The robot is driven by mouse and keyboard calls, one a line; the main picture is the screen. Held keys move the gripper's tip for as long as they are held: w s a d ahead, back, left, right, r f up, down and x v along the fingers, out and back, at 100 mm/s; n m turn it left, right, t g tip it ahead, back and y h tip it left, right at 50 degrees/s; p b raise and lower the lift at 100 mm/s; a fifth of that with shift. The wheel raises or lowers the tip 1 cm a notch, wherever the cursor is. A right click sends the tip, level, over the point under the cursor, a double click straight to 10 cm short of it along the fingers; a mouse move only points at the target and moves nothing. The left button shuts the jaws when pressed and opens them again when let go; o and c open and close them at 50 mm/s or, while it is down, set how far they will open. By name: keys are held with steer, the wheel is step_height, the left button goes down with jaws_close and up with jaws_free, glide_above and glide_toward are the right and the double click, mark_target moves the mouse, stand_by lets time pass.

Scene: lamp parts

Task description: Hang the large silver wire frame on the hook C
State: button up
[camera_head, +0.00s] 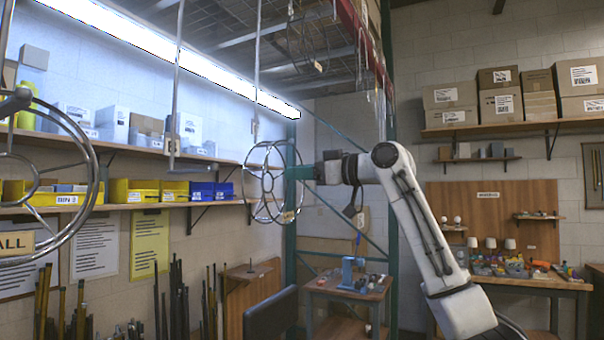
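A silver wire frame (249,166), round with spokes and a hub, is upright in mid-air at the centre, with a small tag at its lower right. My gripper (293,173) is at the right side of this frame and overlaps it. Its fingertips are too small and blend with the green post behind, so I cannot tell whether they are closed on the wire. A thin hanging rod (257,70) comes down to the frame's top; I cannot tell whether they touch. A second silver wire frame (92,170), partly cut off, is at the left edge with a tag reading "ALL". No letter C is readable.
Another hanging rod (177,70) with a bent lower end is left of the centre. A wall shelf (150,206) with yellow and blue bins runs behind. A small table (345,290) with a blue tool stands below my arm. A workbench (530,282) is at the right.

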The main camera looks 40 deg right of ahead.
steer(key=b+v, duration=0.3)
steer(key=v, duration=0.7)
steer(key=shift+s, duration=0.35)
steer(key=shift+d, duration=0.15)
